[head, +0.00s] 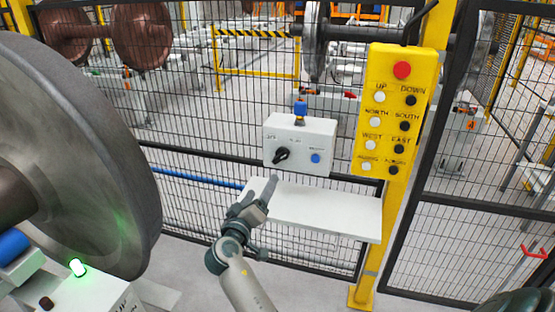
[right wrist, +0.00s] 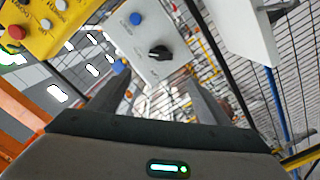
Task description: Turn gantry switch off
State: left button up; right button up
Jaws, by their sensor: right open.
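The gantry switch is a black rotary knob (head: 281,155) on the front of a white control box (head: 314,132). Small labels above the knob are too small to read. The knob sits slanted, and a blue button (head: 315,158) is to its right. My right gripper (head: 266,190) is below and in front of the box, over the left end of a white shelf, apart from the knob. In the right wrist view, the knob (right wrist: 159,52) shows beyond and between the two spread, empty fingers (right wrist: 160,92). My left gripper is not in view.
A white shelf (head: 330,215) juts out below the box. A yellow button panel (head: 387,75) with a red button stands to the right on a yellow post. Black mesh fence (head: 220,120) lies behind. A large wheel (head: 90,150) fills the left side.

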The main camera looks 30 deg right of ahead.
jog(key=p, duration=0.5)
send_near(278, 158)
jog(key=x, duration=0.8)
jog(key=shift+r, duration=0.1)
jog(key=shift+w+d, duration=0.4)
jog(key=shift+d, duration=0.1)
jog(key=c, duration=1)
